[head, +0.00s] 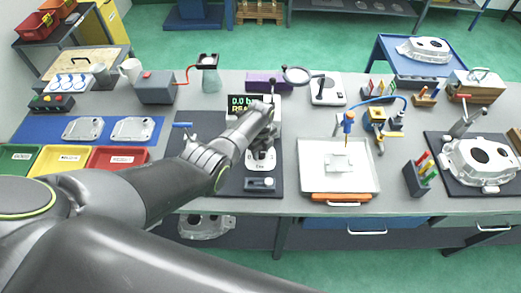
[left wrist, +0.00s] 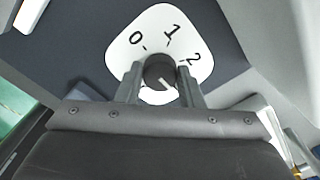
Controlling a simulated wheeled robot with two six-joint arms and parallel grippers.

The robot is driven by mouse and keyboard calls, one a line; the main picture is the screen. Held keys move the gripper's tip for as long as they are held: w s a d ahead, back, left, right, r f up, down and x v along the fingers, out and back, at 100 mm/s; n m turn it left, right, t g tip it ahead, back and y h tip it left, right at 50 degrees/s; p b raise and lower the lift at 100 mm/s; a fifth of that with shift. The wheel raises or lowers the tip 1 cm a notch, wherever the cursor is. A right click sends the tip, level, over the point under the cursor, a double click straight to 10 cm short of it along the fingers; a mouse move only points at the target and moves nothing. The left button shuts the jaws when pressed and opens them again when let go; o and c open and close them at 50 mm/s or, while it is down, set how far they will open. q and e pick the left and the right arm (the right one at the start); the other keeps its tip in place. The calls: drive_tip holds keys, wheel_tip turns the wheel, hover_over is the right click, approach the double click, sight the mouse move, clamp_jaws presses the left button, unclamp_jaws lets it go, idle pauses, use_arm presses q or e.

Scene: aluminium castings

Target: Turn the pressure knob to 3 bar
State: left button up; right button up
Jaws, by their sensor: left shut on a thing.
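The pressure knob (left wrist: 157,67) is a dark round knob on a white dial plate (left wrist: 186,26) marked 0, 1 and 2 in the left wrist view. No 3 shows there; the lower part of the plate is hidden by my gripper. My left gripper (left wrist: 160,82) is shut on the knob, with one finger on each side. A short white mark shows at the knob's lower right edge, away from the visible numbers. In the head view my left gripper (head: 263,146) is over the white dial plate (head: 261,163). The display (head: 240,104) behind it reads 0.0 b, partly covered by my arm.
A dark mat (head: 205,126) lies under the pressure station, with a small grey block (head: 261,184) in front of the dial. A white tray (head: 314,180) stands to the right. Red, yellow and green bins (head: 120,158) stand at the left, beneath my arm's reach.

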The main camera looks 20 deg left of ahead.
sight(261, 152)
use_arm(q)
drive_tip(key=shift+w, duration=0.1)
idle(0.3)
drive_tip(key=o, duration=1)
drive_tip(key=shift+r, duration=1.15)
wheel_tip(261, 152, up, 15)
drive_tip(key=b, duration=0.2)
